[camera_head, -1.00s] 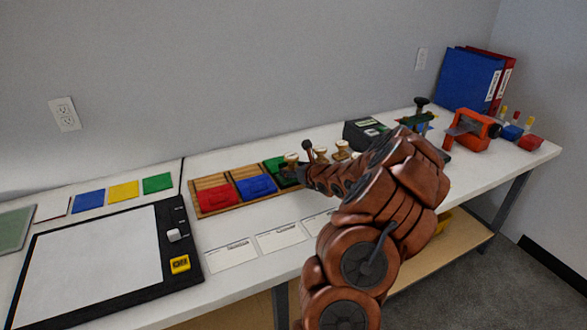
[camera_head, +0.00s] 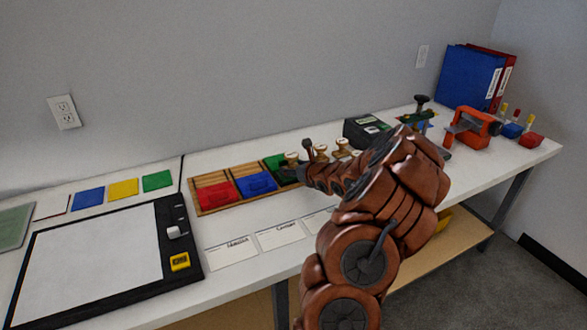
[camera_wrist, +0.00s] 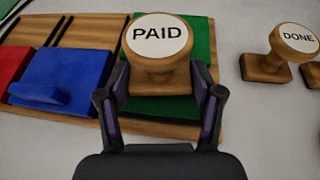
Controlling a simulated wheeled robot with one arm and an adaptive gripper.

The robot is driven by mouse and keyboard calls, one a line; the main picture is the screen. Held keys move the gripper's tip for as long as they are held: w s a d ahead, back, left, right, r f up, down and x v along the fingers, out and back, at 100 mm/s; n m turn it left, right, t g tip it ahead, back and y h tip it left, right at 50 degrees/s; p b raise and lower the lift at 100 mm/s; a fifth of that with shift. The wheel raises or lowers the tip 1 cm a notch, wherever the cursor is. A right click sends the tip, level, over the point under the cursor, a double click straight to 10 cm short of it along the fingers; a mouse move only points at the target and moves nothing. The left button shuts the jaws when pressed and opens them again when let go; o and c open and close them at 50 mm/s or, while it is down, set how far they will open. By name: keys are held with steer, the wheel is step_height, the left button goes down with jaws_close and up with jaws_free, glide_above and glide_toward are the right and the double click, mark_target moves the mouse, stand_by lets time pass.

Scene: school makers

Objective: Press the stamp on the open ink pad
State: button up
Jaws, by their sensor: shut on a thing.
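My gripper (camera_wrist: 161,92) is shut on a wooden stamp (camera_wrist: 158,45) whose round white top reads PAID. The stamp is upright over the green ink pad (camera_wrist: 202,48), and its base covers part of the pad. I cannot tell whether the base touches the pad. The green pad is at the right end of a wooden tray (camera_head: 222,205). The blue pad (camera_wrist: 62,75) and red pad (camera_wrist: 14,65) are to its left. The stamp top also shows in the head view (camera_head: 291,157), where my arm hides most of the gripper.
A DONE stamp (camera_wrist: 293,45) stands on the white table just right of the tray, with more stamps beyond. White cards (camera_head: 280,236) lie in front of the tray. A black-framed board (camera_head: 95,260) lies to the left. An orange tool (camera_head: 473,128) stands far right.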

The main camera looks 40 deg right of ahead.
mark_target(295, 158)
steer(key=shift+f+b, duration=0.5)
steer(key=shift+f, duration=0.1)
stand_by(0.9)
steer(key=shift+r+p, duration=1.85)
steer(key=shift+r, duration=0.75)
